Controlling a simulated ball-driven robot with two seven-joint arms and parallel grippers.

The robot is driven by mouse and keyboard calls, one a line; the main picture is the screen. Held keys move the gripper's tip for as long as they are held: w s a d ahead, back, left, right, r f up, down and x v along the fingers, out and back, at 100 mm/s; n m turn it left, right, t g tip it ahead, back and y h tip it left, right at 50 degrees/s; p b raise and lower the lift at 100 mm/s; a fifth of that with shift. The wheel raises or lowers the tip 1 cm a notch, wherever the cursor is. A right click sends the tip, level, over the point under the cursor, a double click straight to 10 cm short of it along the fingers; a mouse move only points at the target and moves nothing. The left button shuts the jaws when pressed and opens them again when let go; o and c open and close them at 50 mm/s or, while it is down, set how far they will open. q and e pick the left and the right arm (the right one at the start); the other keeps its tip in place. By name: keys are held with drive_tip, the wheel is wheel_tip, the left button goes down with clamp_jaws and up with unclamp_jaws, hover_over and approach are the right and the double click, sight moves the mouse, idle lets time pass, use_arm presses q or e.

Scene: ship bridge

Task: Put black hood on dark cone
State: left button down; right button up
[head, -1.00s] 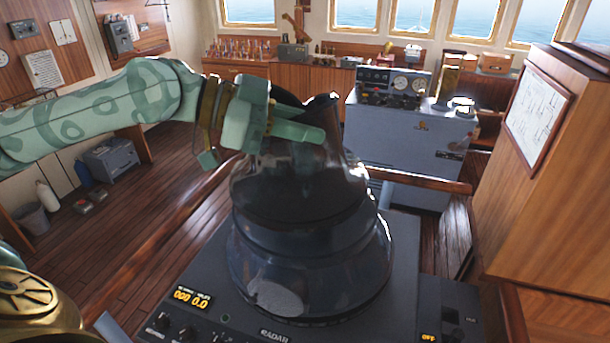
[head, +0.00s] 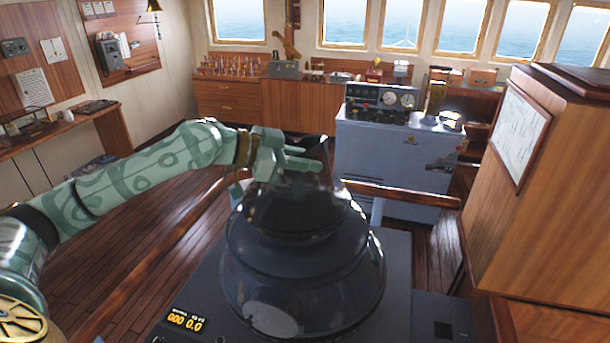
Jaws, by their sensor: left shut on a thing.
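The black hood (head: 292,212) is at the top of the dark cone (head: 300,270), which stands on the radar console in the lower middle of the head view. My left gripper (head: 300,160) reaches in from the left and is shut on the upper part of the hood. The hood's top edge looks blurred near the fingers. The hood's lower edge meets the cone's upper part in the picture. I cannot tell whether it rests fully there. My right gripper is not in view.
The console top (head: 215,300) with an orange readout surrounds the cone. A wooden rail (head: 400,193) runs just behind it, with a grey instrument cabinet (head: 390,165) beyond. A tall wooden cabinet (head: 530,190) stands close on the right. Open floor lies to the left.

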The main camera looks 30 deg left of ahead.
sight(304, 178)
use_arm(q)
drive_tip(key=f, duration=0.1)
drive_tip(key=w+f, duration=0.1)
drive_tip(key=f, duration=0.1)
drive_tip(key=f+p, duration=0.1)
drive_tip(key=shift+w+a+f, duration=0.2)
drive_tip(key=shift+a+f, duration=0.2)
drive_tip(key=c, duration=1.3)
unclamp_jaws()
drive_tip(key=shift+s, duration=0.1)
